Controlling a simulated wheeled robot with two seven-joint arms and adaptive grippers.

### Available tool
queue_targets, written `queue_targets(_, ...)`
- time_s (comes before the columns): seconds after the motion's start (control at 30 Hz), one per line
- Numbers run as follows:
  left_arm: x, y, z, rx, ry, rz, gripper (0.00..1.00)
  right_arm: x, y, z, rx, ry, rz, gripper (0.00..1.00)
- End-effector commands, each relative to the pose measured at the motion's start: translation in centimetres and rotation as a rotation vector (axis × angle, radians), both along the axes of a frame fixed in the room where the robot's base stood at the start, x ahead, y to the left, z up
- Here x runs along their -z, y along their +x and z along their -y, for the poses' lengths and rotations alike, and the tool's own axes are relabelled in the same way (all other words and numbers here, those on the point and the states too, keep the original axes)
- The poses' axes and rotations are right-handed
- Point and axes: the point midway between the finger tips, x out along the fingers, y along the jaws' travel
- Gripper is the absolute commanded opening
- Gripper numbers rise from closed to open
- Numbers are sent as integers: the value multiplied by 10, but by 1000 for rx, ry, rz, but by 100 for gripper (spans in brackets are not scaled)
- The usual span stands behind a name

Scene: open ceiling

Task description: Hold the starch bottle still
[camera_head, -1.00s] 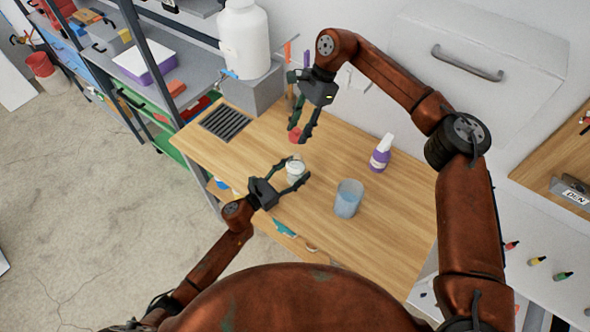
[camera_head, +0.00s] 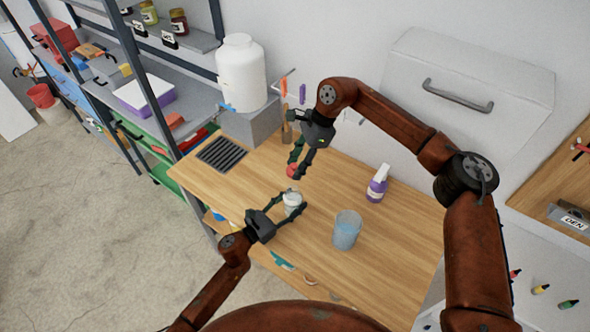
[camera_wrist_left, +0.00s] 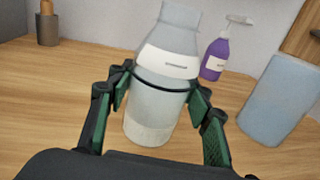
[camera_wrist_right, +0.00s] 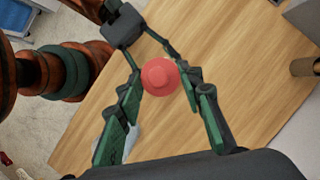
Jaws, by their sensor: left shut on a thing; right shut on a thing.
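The starch bottle (camera_head: 292,203) is a pale, translucent bottle with a white label, standing on the wooden worktop. In the left wrist view the bottle (camera_wrist_left: 160,85) stands between the fingers, with its open-looking neck near the top edge. My left gripper (camera_head: 285,205) is shut on the bottle's body from the left. My right gripper (camera_head: 295,174) is shut on a red cap (camera_head: 292,170) just above the bottle. In the right wrist view the cap (camera_wrist_right: 160,76) sits between the fingertips and hides most of the bottle below.
A purple spray bottle (camera_head: 377,186) and a blue translucent cup (camera_head: 346,232) stand right of the bottle. A wooden-handled tool (camera_head: 286,130) is behind my right gripper. A white jug (camera_head: 241,70) stands on a grey block at the back. The front worktop is clear.

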Motion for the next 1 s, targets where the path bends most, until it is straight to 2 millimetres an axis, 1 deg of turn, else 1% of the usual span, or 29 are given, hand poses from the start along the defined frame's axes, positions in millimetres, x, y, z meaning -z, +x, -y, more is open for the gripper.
queue_targets(0.1,0,0,0,0,0,0,13,9,-2,1,197,2,4,25)
queue_targets(0.3,0,0,0,0,1,-1,13,18,-5,-1,500,0,4,25)
queue_targets(0.5,0,0,0,0,0,0,13,22,-9,-3,695,-1,2,25)
queue_targets(0.7,0,0,0,0,0,0,13,23,-10,-4,767,-1,1,25)
queue_targets(0.87,0,0,0,0,0,0,13,28,-11,-4,771,-2,-1,25)
queue_targets(1.0,0,0,0,0,0,0,13,35,-11,-4,771,-2,-2,25)
